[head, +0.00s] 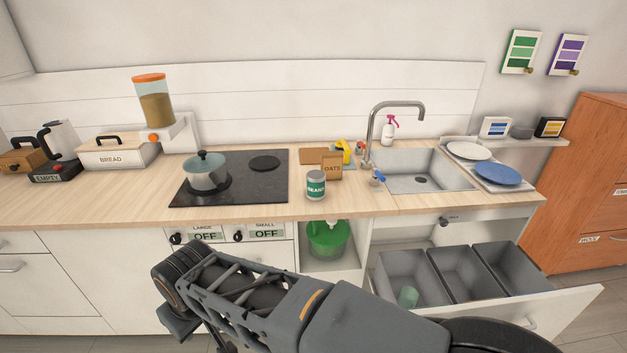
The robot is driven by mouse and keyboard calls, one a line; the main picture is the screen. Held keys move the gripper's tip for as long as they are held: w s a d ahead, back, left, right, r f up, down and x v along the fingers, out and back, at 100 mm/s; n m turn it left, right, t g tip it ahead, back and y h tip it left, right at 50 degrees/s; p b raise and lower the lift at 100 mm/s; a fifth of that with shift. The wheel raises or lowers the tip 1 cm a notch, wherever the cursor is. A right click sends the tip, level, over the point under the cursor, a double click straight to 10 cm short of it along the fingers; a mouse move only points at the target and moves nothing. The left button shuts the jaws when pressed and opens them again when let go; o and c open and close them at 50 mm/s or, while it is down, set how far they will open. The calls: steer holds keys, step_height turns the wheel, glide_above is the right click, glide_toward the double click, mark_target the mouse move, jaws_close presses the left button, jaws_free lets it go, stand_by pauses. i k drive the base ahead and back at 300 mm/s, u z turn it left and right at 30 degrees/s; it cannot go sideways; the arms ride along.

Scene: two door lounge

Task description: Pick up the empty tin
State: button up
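A tin (316,185) with a green label, which seems to read "BEANS", stands upright on the wooden counter right of the hob, in front of the oats box. I cannot see whether it is empty. My arm crosses the lower middle of the head view, in front of the cupboards and below the counter edge. No gripper fingers can be made out, and nothing of mine touches the tin.
An oats box (332,167) stands close behind the tin. A pot (205,171) sits on the hob (247,188); the sink (425,171) is at right. An open drawer (541,307) with grey bins juts out; a green item (408,297) lies in the left bin. Counter in front of the tin is clear.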

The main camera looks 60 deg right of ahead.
mark_target(315, 179)
steer(key=z, duration=0.6)
steer(key=i, duration=0.75)
steer(key=z, duration=0.85)
